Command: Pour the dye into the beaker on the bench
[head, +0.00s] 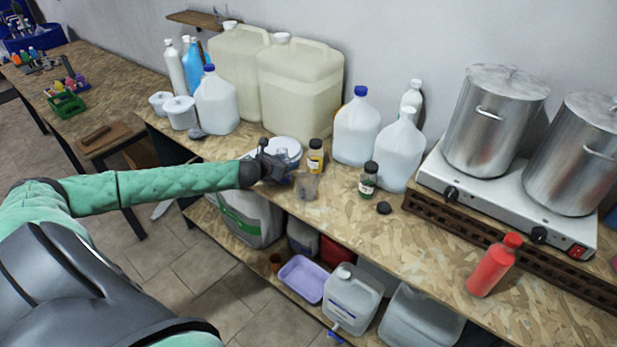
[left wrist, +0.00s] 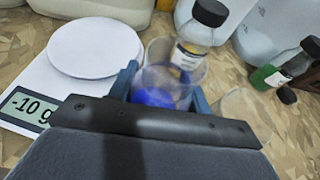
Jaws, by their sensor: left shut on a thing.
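My left gripper (head: 277,165) is shut on a clear cup with blue dye (left wrist: 155,97) at its bottom. Its blue-grey fingers stand on either side of the cup in the left wrist view. The cup is hard to make out in the head view, close to the white scale. A clear beaker (head: 306,186) stands on the bench just right of the gripper; only its faint outline shows in the left wrist view (left wrist: 243,108). My right gripper is not in view.
A scale (left wrist: 98,52) reading -10 g is behind the gripper. A black-capped bottle (head: 315,157), a green-filled bottle (head: 368,179) and a loose black cap (head: 384,208) stand near the beaker. White jugs (head: 357,128) line the back; a red bottle (head: 494,266) is at right.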

